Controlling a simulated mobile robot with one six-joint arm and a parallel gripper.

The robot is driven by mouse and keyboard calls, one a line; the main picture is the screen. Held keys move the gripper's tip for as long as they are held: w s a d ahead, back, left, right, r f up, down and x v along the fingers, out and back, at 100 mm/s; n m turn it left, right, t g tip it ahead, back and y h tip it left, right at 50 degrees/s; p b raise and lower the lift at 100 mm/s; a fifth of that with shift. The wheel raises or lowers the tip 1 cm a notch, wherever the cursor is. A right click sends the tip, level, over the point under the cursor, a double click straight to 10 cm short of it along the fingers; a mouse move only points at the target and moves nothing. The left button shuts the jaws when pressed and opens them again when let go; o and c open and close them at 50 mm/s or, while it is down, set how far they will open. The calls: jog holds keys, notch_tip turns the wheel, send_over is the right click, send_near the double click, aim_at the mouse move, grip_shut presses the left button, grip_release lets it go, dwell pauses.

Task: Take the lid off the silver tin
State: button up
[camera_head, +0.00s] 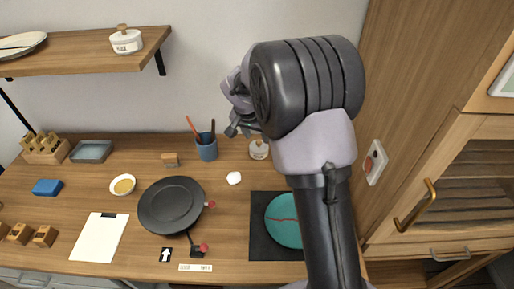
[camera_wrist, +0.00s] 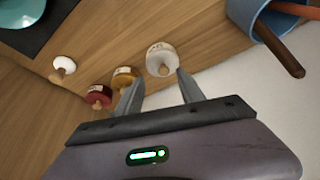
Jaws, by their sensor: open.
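A pale silver-white tin (camera_wrist: 161,55) with a label and a round wooden knob stands on the wooden worktop in the wrist view. Its lid appears to be on. It seems to be the same pale tin (camera_head: 258,149) seen at the back of the worktop in the head view, beside my arm. My gripper (camera_wrist: 158,84) is open and empty, its fingers pointing toward the tin with the knob between their directions. I see no contact. In the head view my gripper (camera_head: 232,129) is above and left of the tin.
A yellow tin (camera_wrist: 123,77) and a red tin (camera_wrist: 98,95) stand beside the pale one. A blue cup (camera_head: 207,150) of utensils is to its left. A dark pan (camera_head: 171,205) and a teal plate (camera_head: 284,219) lie nearer. A lidded white pot (camera_head: 126,42) is on the shelf.

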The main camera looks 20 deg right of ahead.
aim_at(259, 142)
jog(key=b+x, duration=0.1)
jog(key=x, duration=0.2)
jog(key=w+b+x, duration=0.1)
jog(key=x, duration=0.2)
jog(key=shift+w+d, duration=0.15)
jog(key=shift+d, duration=0.05)
jog(key=shift+r, duration=0.1)
jog(key=shift+c, duration=0.9)
grip_shut()
